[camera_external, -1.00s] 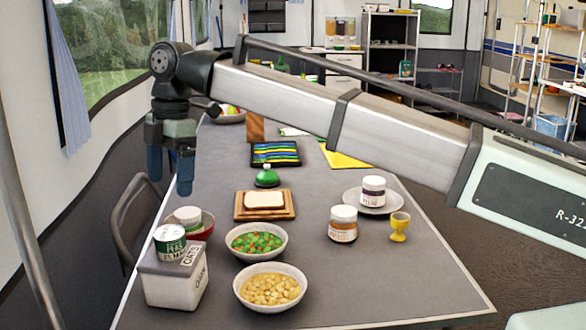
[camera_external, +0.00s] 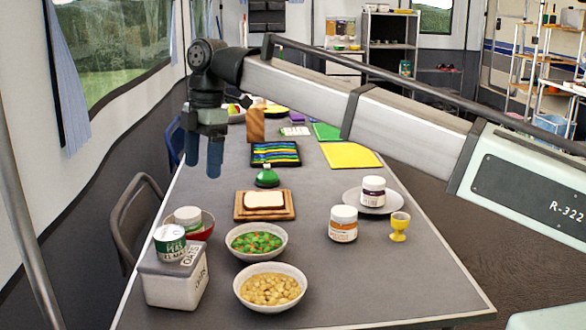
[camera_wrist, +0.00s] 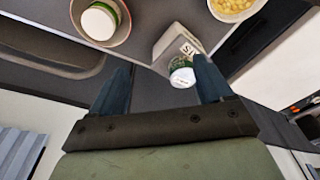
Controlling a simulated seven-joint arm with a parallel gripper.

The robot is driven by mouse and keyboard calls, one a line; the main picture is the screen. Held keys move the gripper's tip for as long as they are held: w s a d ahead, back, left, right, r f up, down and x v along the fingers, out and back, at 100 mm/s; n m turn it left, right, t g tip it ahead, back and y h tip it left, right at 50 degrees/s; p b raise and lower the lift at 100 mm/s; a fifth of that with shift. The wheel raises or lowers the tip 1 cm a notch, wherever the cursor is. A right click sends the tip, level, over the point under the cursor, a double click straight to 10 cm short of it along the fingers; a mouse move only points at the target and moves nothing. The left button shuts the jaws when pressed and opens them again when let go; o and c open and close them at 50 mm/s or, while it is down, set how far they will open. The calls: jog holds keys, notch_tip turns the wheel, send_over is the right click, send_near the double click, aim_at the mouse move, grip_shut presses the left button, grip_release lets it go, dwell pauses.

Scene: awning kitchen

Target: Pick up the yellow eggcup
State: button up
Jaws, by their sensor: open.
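The yellow eggcup (camera_external: 399,227) stands upright on the right side of the grey table, beside a jar with an orange label. My gripper (camera_external: 202,172) is open and empty, pointing down above the table's left edge, far to the left of the eggcup and higher. In the wrist view my gripper's blue fingers (camera_wrist: 158,82) are spread apart with nothing held between them. The eggcup does not show in the wrist view.
Next to the eggcup are the orange-label jar (camera_external: 343,224) and a plate (camera_external: 352,201) bearing a purple-label jar (camera_external: 373,190). Bowls of vegetables (camera_external: 257,257) and chickpeas (camera_external: 244,300), an oats box (camera_external: 150,285) and a bread board (camera_external: 287,213) stand left. The front right table is clear.

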jog(key=w+d+f+m, duration=0.2)
jog(key=w+d, duration=0.9)
jog(key=d, duration=0.3)
jog(key=w+d+f+m, duration=0.1)
jog(key=w+d, duration=0.1)
jog(key=d, duration=0.5)
jog(key=w+d+f+m, duration=0.1)
jog(key=w+d, duration=0.2)
jog(key=d, duration=0.3)
jog(key=m+t+h, duration=0.1)
jog(key=m, duration=2.8)
send_over(399, 225)
jog(key=w, duration=0.2)
notch_tip(399, 225, down, 5)
jog(key=shift+w+d+f, duration=0.1)
jog(key=shift+d+f, duration=0.05)
jog(key=shift+f, duration=2.15)
jog(key=shift+s+d+f, duration=0.1)
jog(key=shift+d+f, duration=0.1)
jog(key=shift+f, duration=2.05)
jog(key=shift+w+d+f, duration=0.1)
jog(key=shift+d+f, duration=0.05)
jog(key=shift+f, duration=2.15)
jog(key=c, duration=1.1)
